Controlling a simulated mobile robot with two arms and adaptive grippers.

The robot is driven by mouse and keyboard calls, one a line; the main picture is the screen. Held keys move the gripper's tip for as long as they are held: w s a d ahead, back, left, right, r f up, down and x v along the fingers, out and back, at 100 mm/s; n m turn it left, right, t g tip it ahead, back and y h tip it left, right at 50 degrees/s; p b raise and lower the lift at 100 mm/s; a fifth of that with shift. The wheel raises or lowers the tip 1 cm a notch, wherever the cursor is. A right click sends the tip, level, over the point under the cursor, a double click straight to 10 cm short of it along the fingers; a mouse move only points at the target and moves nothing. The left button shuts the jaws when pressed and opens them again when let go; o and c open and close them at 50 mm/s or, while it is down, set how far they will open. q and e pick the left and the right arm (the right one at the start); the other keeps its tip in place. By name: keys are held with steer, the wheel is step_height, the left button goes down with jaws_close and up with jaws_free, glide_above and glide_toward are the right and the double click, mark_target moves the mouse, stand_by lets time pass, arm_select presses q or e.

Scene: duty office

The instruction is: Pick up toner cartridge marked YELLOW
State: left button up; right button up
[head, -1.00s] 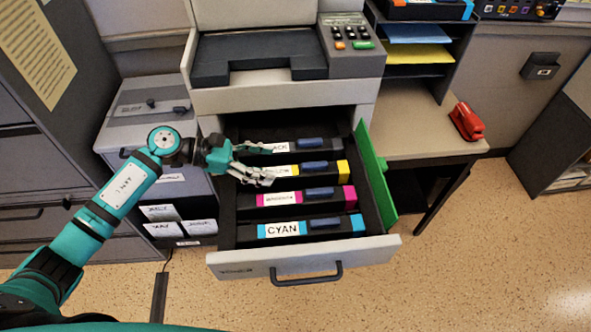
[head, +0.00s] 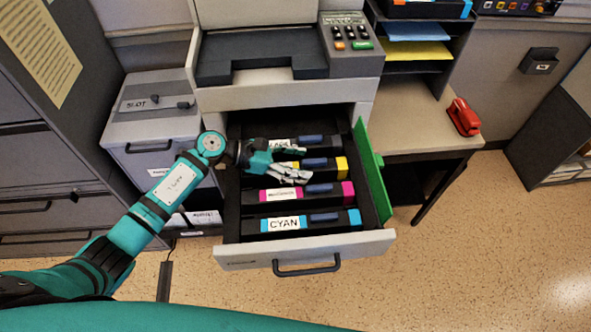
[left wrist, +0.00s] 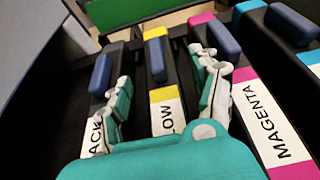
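The YELLOW toner cartridge (head: 341,167) lies in the open printer drawer (head: 330,254), between the BLACK cartridge (head: 312,140) and the MAGENTA cartridge (head: 318,189). My left gripper (head: 307,164) is over its labelled part in the head view, hiding most of the label. In the left wrist view the yellow cartridge (left wrist: 165,115) shows "LOW" and a blue grip, between the spread fingers of my left gripper (left wrist: 161,66). The gripper is open and empty; I cannot tell whether the fingers reach down beside the cartridge. My right gripper is not in view.
The CYAN cartridge (head: 340,219) lies nearest the drawer front. A green flap (head: 374,175) stands along the drawer's right side. The printer body (head: 285,98) overhangs the back. A red stapler (head: 464,117) sits on the side table at right.

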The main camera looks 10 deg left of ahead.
arm_select(q)
steer(key=shift+r, duration=0.1)
jaws_close()
